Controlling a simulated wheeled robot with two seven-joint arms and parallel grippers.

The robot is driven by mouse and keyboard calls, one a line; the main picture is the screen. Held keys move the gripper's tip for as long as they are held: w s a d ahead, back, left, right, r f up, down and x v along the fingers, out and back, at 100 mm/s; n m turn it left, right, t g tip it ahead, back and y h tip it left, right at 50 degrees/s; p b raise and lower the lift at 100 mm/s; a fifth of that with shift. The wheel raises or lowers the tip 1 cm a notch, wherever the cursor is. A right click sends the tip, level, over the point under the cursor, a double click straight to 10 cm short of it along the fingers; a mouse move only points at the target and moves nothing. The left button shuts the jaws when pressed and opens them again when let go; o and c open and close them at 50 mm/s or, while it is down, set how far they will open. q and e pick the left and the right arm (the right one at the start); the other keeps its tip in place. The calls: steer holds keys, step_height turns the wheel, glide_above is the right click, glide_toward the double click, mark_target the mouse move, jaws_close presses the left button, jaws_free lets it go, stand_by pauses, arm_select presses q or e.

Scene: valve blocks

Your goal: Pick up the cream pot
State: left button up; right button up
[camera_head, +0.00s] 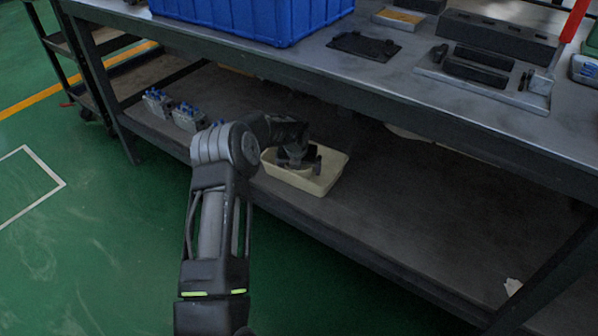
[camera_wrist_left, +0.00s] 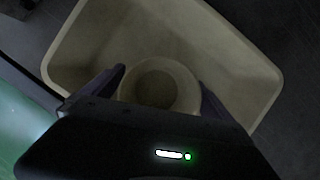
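The cream pot (camera_wrist_left: 160,84) is round and open-topped, seen from above in the left wrist view. It is at the cream tray (camera_wrist_left: 243,75), within its walls in that view. My left gripper (camera_wrist_left: 162,75) has one dark finger on each side of the pot, with the tips close to its rim. Whether the fingers press on it is not clear. In the head view my left gripper (camera_head: 305,163) reaches down into the tray (camera_head: 328,179) on the lower shelf, and hides most of the pot. My right gripper is not in view.
Grey blocks with blue parts (camera_head: 187,117) stand on the left. The upper tabletop (camera_head: 330,75) overhangs the shelf and carries a blue crate (camera_head: 245,18) and dark fixtures.

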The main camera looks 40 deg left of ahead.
arm_select(q)
steer(key=c, duration=1.4)
steer(key=shift+r, duration=0.15)
steer(key=shift+r+p, duration=0.35)
steer(key=shift+r, duration=0.2)
step_height(320, 180, up, 6)
steer(key=p, duration=0.3)
steer(key=s+d, duration=0.2)
steer(key=s, duration=0.3)
steer(key=s+d+p, duration=0.1)
steer(key=s+d, duration=0.2)
steer(key=s, duration=0.2)
steer(key=s+d, duration=0.3)
steer(key=s, duration=0.3)
steer(key=shift+d+f+p, duration=0.1)
steer(key=shift+f+p, duration=0.05)
steer(key=shift+p, duration=0.25)
